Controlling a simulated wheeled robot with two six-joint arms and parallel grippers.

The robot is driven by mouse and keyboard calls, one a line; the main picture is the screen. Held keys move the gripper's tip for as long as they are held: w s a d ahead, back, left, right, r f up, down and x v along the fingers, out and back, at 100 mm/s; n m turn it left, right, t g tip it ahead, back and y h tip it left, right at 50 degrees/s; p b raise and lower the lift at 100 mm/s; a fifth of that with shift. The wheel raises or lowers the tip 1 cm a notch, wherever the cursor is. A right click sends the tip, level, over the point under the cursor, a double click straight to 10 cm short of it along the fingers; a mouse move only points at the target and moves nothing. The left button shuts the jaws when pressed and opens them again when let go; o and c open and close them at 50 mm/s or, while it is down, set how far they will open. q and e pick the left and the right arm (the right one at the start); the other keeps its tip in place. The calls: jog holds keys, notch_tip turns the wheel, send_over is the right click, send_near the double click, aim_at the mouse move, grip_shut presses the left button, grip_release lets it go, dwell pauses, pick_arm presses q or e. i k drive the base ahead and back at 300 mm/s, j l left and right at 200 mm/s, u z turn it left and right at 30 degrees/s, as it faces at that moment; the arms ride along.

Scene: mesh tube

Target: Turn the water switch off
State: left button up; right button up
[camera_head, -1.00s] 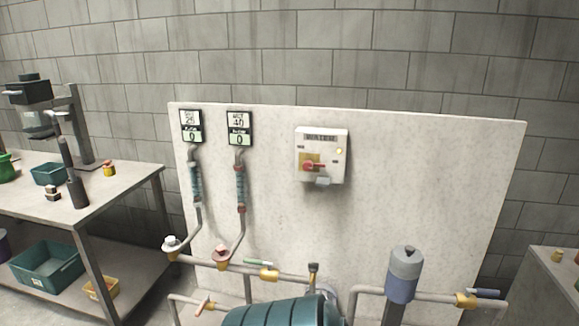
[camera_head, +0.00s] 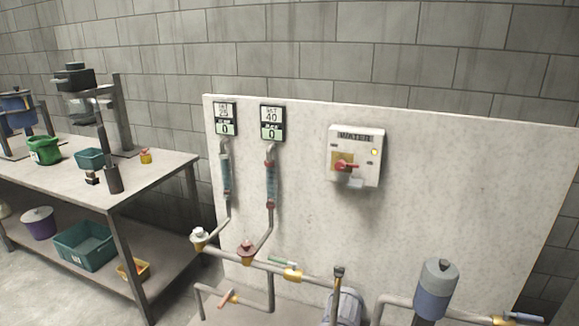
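The water switch (camera_head: 356,155) is a pale box labelled "WATER" on the white panel (camera_head: 460,190), right of centre in the head view. Neither of my grippers is in view.
Two gauges (camera_head: 222,119) (camera_head: 271,123) with hoses hang left of the switch. Pipes with valves (camera_head: 292,275) and a grey-blue cylinder (camera_head: 436,289) stand along the panel's bottom. A workbench (camera_head: 150,175) with bins and tools stands at the left. The floor (camera_head: 85,292) shows at lower left.

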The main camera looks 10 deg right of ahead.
aim_at(340, 165)
jog(key=z, duration=0.7)
